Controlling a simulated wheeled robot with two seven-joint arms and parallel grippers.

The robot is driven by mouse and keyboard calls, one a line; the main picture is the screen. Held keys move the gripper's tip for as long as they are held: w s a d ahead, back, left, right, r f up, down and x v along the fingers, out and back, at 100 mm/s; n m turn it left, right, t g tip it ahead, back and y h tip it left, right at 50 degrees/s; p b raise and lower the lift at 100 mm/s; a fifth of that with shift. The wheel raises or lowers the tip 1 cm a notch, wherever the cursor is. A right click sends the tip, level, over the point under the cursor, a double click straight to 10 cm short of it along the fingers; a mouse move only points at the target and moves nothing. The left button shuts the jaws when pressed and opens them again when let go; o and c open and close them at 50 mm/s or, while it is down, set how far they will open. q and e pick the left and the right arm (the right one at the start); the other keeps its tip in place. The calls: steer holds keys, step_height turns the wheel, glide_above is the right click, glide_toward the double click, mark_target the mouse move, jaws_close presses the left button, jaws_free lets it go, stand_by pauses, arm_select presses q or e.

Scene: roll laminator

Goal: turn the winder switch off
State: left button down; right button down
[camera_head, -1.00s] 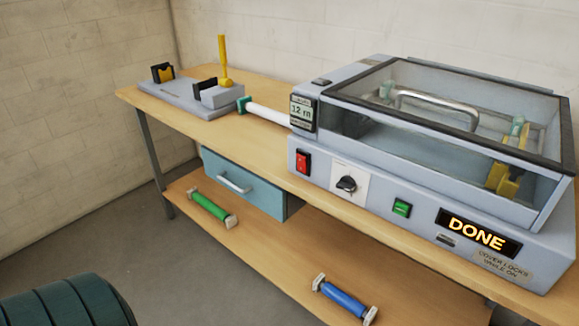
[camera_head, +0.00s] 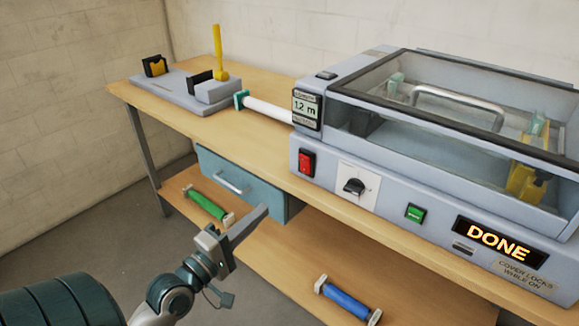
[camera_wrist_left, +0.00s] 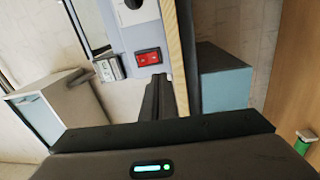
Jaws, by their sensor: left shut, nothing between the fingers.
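The laminator's front panel carries a red rocker switch (camera_head: 306,162), a black rotary knob (camera_head: 354,186) on a white plate and a green rocker (camera_head: 415,213). I cannot read a label that says which is the winder switch. The red switch also shows in the left wrist view (camera_wrist_left: 148,57), just beyond the fingertips. My left gripper (camera_head: 264,211) is shut and empty, in front of the blue drawer, lower and left of the red switch and apart from it. Its closed fingers also show in the wrist view (camera_wrist_left: 158,82). My right gripper is not in view.
The laminator (camera_head: 325,200) has a closed clear cover and a lit DONE display (camera_head: 496,240). A blue drawer (camera_head: 230,180) hangs under the wooden bench (camera_head: 255,90). Green (camera_head: 206,206) and blue (camera_head: 346,300) rollers lie on the lower shelf. A winder stand (camera_head: 175,93) is at the back left.

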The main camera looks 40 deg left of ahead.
mark_target(303, 160)
arm_select(q)
steer(key=r, duration=0.2)
steer(key=s+r, duration=0.1)
steer(key=shift+r+n+t, duration=0.25)
steer(key=shift+n+t, duration=0.05)
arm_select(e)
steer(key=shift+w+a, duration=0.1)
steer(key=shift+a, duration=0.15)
arm_select(q)
steer(key=shift+w, duration=0.15)
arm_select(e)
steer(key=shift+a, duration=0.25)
